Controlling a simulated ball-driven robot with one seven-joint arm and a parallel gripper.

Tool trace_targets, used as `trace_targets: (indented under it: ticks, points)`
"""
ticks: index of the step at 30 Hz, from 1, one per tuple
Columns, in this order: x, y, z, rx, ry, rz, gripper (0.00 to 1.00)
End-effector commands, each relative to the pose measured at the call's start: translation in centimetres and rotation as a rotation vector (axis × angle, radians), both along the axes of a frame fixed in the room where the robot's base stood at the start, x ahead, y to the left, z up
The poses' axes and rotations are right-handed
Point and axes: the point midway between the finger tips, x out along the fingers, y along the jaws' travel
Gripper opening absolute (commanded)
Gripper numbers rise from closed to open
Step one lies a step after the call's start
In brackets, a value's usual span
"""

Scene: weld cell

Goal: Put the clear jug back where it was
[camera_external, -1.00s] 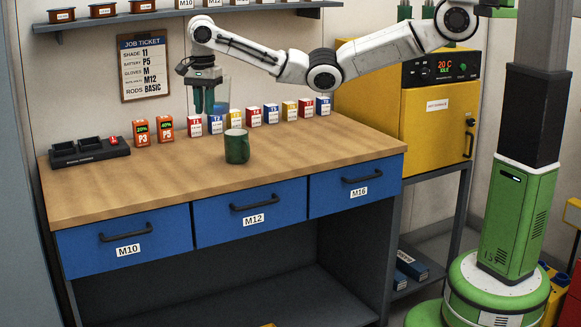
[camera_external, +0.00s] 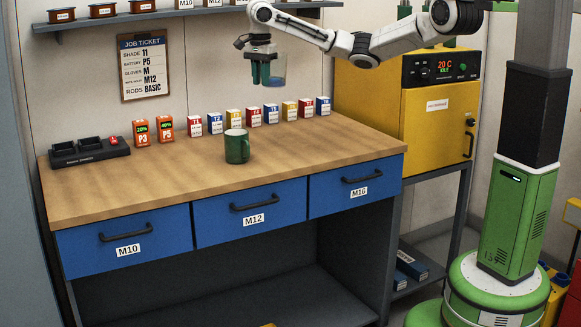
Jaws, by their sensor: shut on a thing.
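The clear jug (camera_external: 278,70) is a see-through vessel with a bluish tint in its lower part. My gripper (camera_external: 262,76) is shut on it, with dark green fingers at its left side. The jug hangs in the air above the back of the wooden workbench (camera_external: 130,192), over the row of small labelled boxes. The fingers partly hide the jug.
A green mug (camera_external: 237,147) stands on the bench. Behind it stands a row of small boxes (camera_external: 253,116). Orange batteries (camera_external: 142,131) and a black charger (camera_external: 90,151) are at the left. A yellow oven (camera_external: 440,112) stands at the right. The front bench top is clear.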

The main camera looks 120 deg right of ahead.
Motion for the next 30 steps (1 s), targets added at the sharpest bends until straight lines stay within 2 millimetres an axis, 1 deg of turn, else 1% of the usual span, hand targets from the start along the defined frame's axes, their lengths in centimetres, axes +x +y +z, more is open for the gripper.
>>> trace_targets:
  ticks: [1,6,9,12,16,22,24,30]
  points:
    - [-2.1,-0.1,-0.2,0.0,0.0,-0.015,0.0]
    - [-7.6,0.9,-1.3,0.0,0.003,-0.046,0.0]
    - [-10.1,1.7,-1.9,-0.001,0.004,-0.059,0.0]
    - [-11.9,2.4,-2.4,-0.002,0.005,-0.068,0.0]
    - [-13.4,3.3,-3.0,-0.002,0.005,-0.077,0.0]
    - [-15.2,4.2,-3.5,-0.004,0.007,-0.088,0.0]
    - [-15.0,4.3,-4.4,0.002,0.005,-0.086,0.0]
    - [-15.0,4.3,-6.2,-0.001,0.007,-0.087,0.0]
